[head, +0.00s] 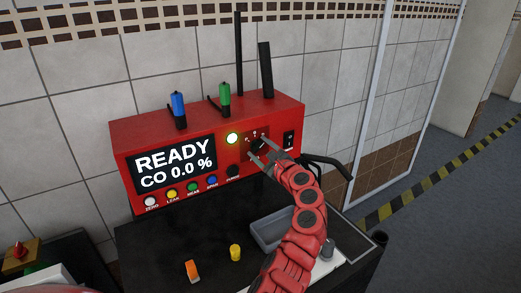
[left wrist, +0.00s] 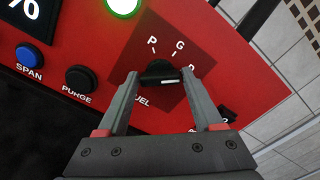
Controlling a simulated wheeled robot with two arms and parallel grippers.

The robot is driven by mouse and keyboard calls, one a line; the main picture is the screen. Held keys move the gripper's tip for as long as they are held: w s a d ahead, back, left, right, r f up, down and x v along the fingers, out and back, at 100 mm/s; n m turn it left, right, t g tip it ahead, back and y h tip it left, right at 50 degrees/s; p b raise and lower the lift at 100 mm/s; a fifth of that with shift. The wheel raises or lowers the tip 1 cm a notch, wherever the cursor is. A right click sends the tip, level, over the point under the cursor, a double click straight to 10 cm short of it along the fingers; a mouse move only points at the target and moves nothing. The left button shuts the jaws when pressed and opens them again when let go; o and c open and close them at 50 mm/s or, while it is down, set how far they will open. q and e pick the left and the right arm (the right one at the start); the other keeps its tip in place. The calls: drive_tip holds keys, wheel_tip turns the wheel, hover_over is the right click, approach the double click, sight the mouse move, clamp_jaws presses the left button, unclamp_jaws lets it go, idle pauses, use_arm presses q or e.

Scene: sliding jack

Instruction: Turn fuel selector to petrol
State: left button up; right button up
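The fuel selector is a black knob (left wrist: 160,72) on a dark red square plate (left wrist: 150,48) of the red analyser (head: 215,150). Letters P and G and a partly hidden third letter stand around the knob, and the word FUEL is partly covered. A small white mark shows on the knob's near side; which letter it points to is unclear. My left gripper (left wrist: 160,75) is open, with one fingertip on each side of the knob. I cannot tell whether they touch it. In the head view the left gripper (head: 262,150) partly hides the knob. My right gripper is not in view.
A lit green-white lamp (head: 232,138), a PURGE button (left wrist: 80,79), a SPAN button (left wrist: 29,54) and a black switch (head: 288,140) are near the plate. The display (head: 175,163) reads READY, CO 0.0 %. A grey tray (head: 268,232) and small yellow (head: 235,252) and orange (head: 192,271) items lie below.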

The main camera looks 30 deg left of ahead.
use_arm(q)
drive_tip(key=c, duration=0.9)
drive_tip(key=shift+c, duration=0.2)
drive_tip(key=n+b, duration=0.2)
drive_tip(key=shift+f+n+b, duration=0.25)
drive_tip(key=shift+n+b, duration=0.05)
drive_tip(key=shift+b, duration=0.05)
drive_tip(key=n+b, duration=1.1)
drive_tip(key=shift+n+b, duration=0.4)
drive_tip(key=n+b, duration=0.3)
drive_tip(key=n, duration=0.1)
drive_tip(key=shift+r+b, duration=0.1)
drive_tip(key=shift+b, duration=0.25)
drive_tip(key=shift+n+b, duration=0.35)
drive_tip(key=shift+n, duration=0.45)
drive_tip(key=shift+r, duration=0.1)
